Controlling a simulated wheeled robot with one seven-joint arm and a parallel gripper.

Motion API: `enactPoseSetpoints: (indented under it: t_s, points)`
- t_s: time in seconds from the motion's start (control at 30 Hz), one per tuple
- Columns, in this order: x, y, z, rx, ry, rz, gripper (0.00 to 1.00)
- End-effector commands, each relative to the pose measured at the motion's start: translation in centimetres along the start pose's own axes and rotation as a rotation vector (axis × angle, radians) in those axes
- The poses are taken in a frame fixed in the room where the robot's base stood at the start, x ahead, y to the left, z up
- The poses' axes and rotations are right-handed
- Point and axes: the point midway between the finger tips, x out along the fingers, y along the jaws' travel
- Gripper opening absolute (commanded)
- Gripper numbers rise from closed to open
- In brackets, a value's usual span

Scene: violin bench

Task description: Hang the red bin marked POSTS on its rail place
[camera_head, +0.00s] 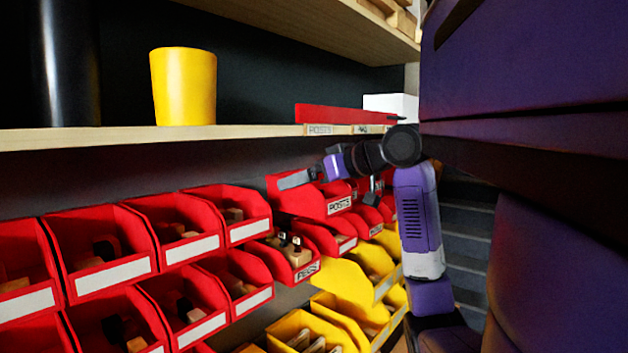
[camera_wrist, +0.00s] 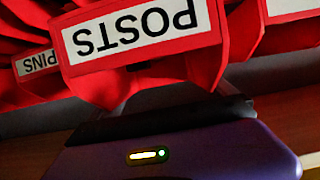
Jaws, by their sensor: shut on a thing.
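The red bin marked POSTS (camera_head: 312,204) is at the right end of the upper row of bins in the head view, its white label facing out. In the wrist view the bin (camera_wrist: 148,66) fills the top middle, its label upside down. My gripper (camera_head: 316,172) is shut on the bin at its upper part. In the wrist view the dark jaws (camera_wrist: 165,118) meet the red wall below the label; the exact grip is partly hidden. A shelf edge label (camera_head: 320,130) above also seems to read POSTS. Whether the bin touches the rail is hidden.
Rows of red bins (camera_head: 100,252) fill the left, with yellow bins (camera_head: 350,285) below. A wooden shelf (camera_head: 100,138) with a yellow cup (camera_head: 184,86) runs above. A bin labelled PINS (camera_wrist: 36,64) is close by.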

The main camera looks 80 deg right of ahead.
Motion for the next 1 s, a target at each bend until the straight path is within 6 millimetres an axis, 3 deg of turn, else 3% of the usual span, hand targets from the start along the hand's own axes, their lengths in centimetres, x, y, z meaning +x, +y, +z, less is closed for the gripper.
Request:
enactPoseSetpoints:
  t_s: [0.4, 1.0]
  points:
    - [2.7, -0.5, -1.0, 0.000, 0.000, -0.002, 0.46]
    - [3.7, -2.0, -1.4, 0.001, 0.000, 0.001, 0.46]
